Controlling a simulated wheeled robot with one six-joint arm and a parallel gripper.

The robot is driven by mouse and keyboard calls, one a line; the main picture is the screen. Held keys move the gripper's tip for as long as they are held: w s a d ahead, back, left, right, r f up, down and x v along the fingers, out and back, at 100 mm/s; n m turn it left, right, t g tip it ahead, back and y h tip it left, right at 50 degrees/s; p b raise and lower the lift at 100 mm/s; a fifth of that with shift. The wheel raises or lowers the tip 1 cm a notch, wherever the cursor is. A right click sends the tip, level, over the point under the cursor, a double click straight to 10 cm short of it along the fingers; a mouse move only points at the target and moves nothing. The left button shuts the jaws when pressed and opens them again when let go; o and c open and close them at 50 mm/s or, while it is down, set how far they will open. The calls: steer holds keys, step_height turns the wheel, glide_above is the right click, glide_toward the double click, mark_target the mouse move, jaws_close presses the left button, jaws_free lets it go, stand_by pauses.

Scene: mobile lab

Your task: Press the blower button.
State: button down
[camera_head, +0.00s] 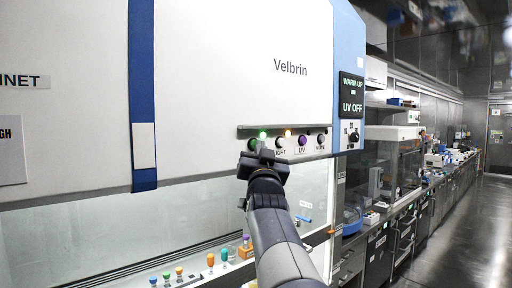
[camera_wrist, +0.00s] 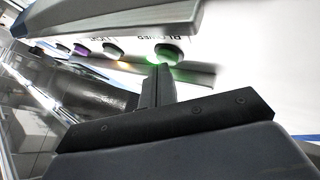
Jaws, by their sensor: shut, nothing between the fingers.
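The blower button (camera_head: 252,144) is the green round knob at the left end of the button row on the white cabinet front, partly behind my gripper in the head view. In the wrist view the green button (camera_wrist: 168,54) sits under an upside-down BLOWER label, with a green glow around it. My gripper (camera_head: 263,154) is shut and empty. In the wrist view its fingertips (camera_wrist: 163,69) are right at the button's lower edge in the picture. I cannot tell whether they touch it.
The light button (camera_head: 281,142), purple UV button (camera_head: 302,140) and another button (camera_head: 321,138) sit to the right. A dark ledge (camera_head: 290,127) runs above the row. A display (camera_head: 352,96) reads WARM UP and UV OFF. Colored-cap tubes (camera_head: 211,260) stand below inside the cabinet.

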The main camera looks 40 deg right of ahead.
steer(key=shift+s+b, duration=0.45)
steer(key=shift+s, duration=0.25)
steer(key=shift+f, duration=0.1)
steer(key=s, duration=0.1)
steer(key=s+b, duration=0.1)
steer(key=s, duration=0.3)
steer(key=shift+d+b, duration=0.25)
steer(key=shift+b, duration=0.15)
steer(key=w+p, duration=0.1)
steer(key=p, duration=0.3)
steer(key=shift+w+r, duration=0.3)
steer(key=shift+w, duration=0.05)
